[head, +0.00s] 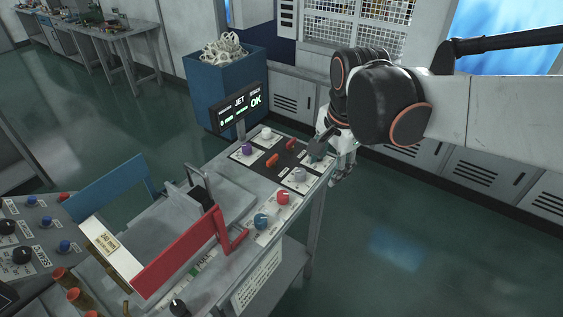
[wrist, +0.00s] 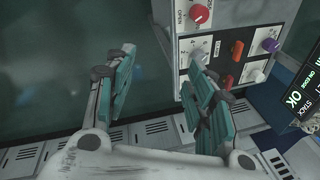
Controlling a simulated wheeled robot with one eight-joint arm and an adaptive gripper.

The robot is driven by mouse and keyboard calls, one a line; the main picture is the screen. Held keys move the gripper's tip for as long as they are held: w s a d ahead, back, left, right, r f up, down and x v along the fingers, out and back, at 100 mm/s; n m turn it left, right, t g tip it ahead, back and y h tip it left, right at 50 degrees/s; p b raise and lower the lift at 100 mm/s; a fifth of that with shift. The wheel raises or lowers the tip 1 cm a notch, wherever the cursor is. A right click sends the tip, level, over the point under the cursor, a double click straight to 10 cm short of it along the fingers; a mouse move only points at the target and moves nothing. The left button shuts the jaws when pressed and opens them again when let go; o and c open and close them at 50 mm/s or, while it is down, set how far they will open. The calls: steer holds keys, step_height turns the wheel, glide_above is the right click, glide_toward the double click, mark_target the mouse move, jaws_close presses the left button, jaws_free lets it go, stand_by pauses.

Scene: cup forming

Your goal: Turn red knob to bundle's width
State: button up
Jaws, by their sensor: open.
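The red knob (head: 283,197) sits on the near part of the console's right strip, between a blue knob (head: 261,221) and a grey knob (head: 300,174). My gripper (head: 345,167) hangs beyond the console's right edge, apart from the red knob. In the wrist view my gripper (wrist: 165,85) has its teal-padded fingers spread with nothing between them.
A display (head: 240,108) reading OK stands at the console's far end. A purple knob (head: 247,149) and orange switches (head: 272,160) share the strip. A blue bin (head: 225,90) stands behind. Floor (head: 400,245) to the right is clear; low cabinets line the wall.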

steer(key=w+a+f+m+g+p, duration=0.1)
steer(key=w+a+m+g+p, duration=0.1)
steer(key=w+a+m, duration=0.25)
steer(key=m, duration=0.3)
glide_above(283, 194)
step_height(283, 194, down, 4)
steer(key=r, duration=0.1)
steer(key=shift+g, duration=0.4)
step_height(283, 194, down, 14)
steer(key=b, duration=0.3)
steer(key=shift+w+b, duration=0.1)
steer(key=shift+b, duration=0.2)
steer(key=shift+c, duration=0.6)
steer(key=c, duration=1)
